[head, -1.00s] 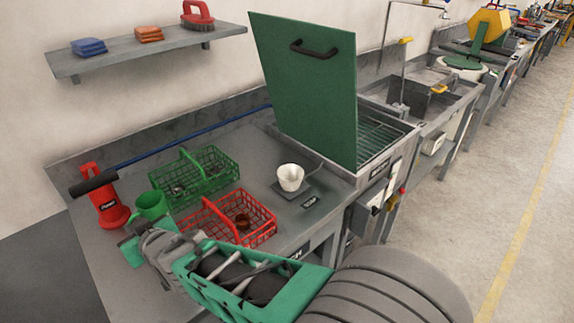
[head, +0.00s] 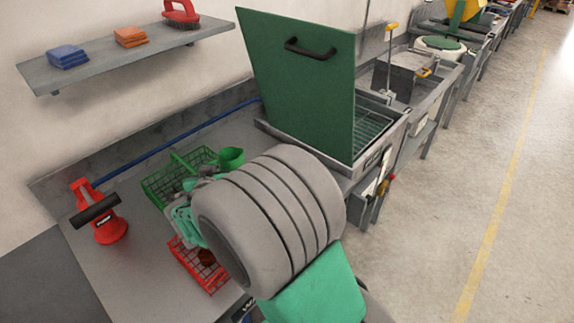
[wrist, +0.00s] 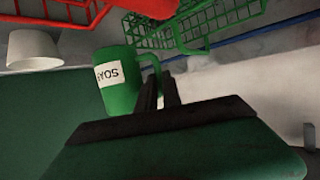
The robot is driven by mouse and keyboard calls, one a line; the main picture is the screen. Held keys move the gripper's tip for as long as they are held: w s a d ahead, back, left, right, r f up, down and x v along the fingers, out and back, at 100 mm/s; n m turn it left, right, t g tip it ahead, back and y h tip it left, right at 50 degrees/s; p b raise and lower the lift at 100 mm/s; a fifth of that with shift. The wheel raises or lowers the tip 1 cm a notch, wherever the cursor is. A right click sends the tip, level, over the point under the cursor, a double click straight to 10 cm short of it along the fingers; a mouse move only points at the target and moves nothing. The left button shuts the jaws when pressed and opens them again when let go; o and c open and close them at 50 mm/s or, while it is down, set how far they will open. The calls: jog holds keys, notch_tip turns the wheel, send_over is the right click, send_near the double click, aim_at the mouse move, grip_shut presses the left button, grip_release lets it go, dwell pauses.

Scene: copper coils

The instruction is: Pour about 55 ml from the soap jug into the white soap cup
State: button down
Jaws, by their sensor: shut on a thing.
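The green soap jug (head: 231,158) is held above the bench, with its rim showing beside my arm. In the wrist view the jug (wrist: 118,88) shows its white label upside down. My gripper (wrist: 160,88) is shut on the jug's handle; its fingers are mostly hidden behind my arm in the head view. The jug looks close to upright; I cannot tell a small tilt. The white soap cup (wrist: 34,48) shows in the wrist view, to the left of the jug and apart from it. In the head view my arm hides the cup. The liquid is not visible.
A green wire basket (head: 165,186) and a red wire basket (head: 190,272) stand on the bench near my gripper. A red device with a black handle (head: 108,228) stands at the left. A raised green lid (head: 300,95) stands behind my arm.

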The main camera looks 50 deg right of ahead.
aim_at(226, 168)
jog(key=d, duration=0.1)
jog(key=d+m+h, duration=0.1)
jog(key=d+g, duration=0.1)
jog(key=shift+s+d+r, duration=0.1)
jog(key=shift+d+r, duration=0.15)
jog(key=shift+r, duration=0.05)
jog(key=shift+s+p, duration=0.1)
jog(key=shift+p, duration=0.25)
